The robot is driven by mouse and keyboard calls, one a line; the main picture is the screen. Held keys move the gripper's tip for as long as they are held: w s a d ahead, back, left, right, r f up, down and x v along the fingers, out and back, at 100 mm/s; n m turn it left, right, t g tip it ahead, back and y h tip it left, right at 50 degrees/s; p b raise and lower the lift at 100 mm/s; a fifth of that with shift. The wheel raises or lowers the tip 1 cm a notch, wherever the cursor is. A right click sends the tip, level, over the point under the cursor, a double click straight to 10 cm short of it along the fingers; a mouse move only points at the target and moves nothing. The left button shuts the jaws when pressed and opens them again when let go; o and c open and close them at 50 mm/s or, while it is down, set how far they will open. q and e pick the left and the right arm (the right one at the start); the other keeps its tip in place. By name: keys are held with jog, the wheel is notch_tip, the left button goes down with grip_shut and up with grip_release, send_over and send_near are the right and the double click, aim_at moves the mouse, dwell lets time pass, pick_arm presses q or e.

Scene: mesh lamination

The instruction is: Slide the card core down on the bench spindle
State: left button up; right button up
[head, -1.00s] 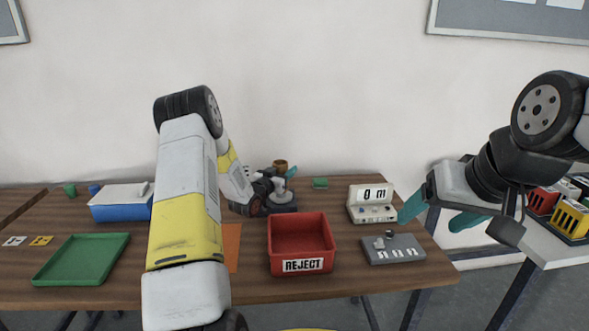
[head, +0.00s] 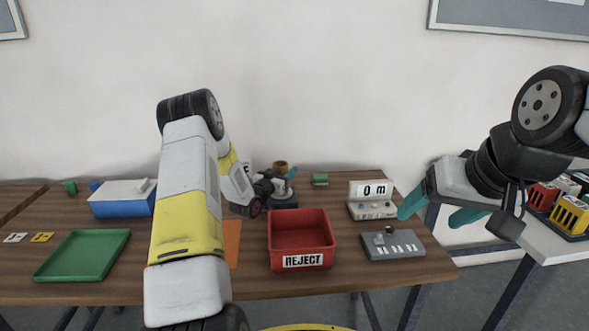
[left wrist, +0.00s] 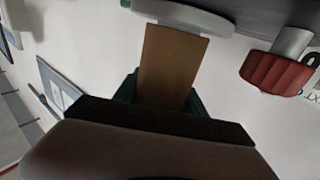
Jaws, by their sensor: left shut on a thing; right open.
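The brown card core (head: 281,165) stands upright at the back of the bench, its top showing above my left gripper (head: 288,174). In the left wrist view the card core (left wrist: 172,62) is between the teal fingers of my left gripper (left wrist: 165,95), which is shut on it. One end of the core is at a pale round flange (left wrist: 190,14); I cannot tell whether it touches. The dark base of the bench spindle (head: 284,201) shows below the gripper; its shaft is hidden. My right gripper (head: 437,211) is open and empty, beyond the bench's right edge.
A red REJECT bin (head: 302,262) stands in front of the spindle. A counter (head: 371,208) and a grey switch box (head: 393,246) are to the right. A green tray (head: 84,256) and a blue box (head: 120,199) are left. A red knob (left wrist: 270,72) shows in the wrist view.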

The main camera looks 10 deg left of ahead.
pick_arm(q)
jog(key=o, duration=1.4)
jog(key=shift+o, duration=0.2)
jog(key=shift+s, duration=0.1)
